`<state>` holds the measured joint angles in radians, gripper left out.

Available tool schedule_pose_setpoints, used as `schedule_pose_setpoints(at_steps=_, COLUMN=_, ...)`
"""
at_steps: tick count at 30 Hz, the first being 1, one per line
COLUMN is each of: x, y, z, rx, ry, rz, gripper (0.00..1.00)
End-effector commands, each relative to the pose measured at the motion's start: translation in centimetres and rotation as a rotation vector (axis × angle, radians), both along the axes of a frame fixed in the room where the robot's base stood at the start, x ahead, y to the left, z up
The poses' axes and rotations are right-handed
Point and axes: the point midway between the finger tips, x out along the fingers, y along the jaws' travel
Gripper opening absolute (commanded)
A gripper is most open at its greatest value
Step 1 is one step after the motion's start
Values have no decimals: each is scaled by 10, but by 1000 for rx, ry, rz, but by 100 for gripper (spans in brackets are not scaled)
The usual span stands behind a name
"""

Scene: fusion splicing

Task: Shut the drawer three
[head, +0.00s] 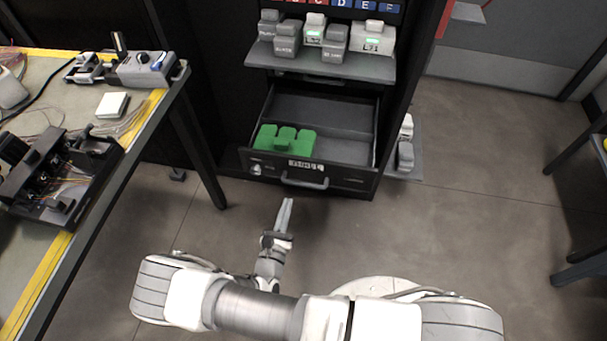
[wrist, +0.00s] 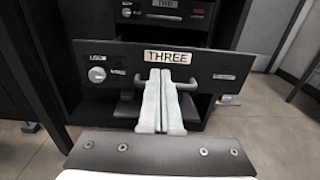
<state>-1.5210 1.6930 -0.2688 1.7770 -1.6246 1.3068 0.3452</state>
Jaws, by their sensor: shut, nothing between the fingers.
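Drawer three (head: 345,178) is pulled out of the dark cabinet, and its open inside shows in the head view. Its front carries a "THREE" label (wrist: 167,57), a round lock (wrist: 97,74) and a bar handle (head: 305,183). A green block-like item (head: 285,140) lies in its left part. My gripper (head: 287,203) is shut and empty, just in front of the drawer front. In the wrist view the fingertips (wrist: 160,75) appear at the middle of the handle, below the label. Whether they touch it I cannot tell.
A shelf (head: 320,63) with several grey and white devices juts out above the drawer. Drawer two (wrist: 165,12) sits above, seemingly shut. A workbench (head: 150,115) with equipment stands at left. Floor (head: 470,180) to the right is clear.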

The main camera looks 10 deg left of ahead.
Motion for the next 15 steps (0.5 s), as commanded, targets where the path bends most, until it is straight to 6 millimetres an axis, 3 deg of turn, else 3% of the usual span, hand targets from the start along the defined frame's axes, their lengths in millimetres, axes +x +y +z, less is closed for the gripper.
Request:
schedule_pose_setpoints(at_steps=7, x=16, y=1, z=-6, rx=-9, ry=-2, rz=19, gripper=0)
schedule_pose_setpoints(at_steps=15, x=72, y=-2, z=-7, rx=-9, ry=-2, rz=16, gripper=0)
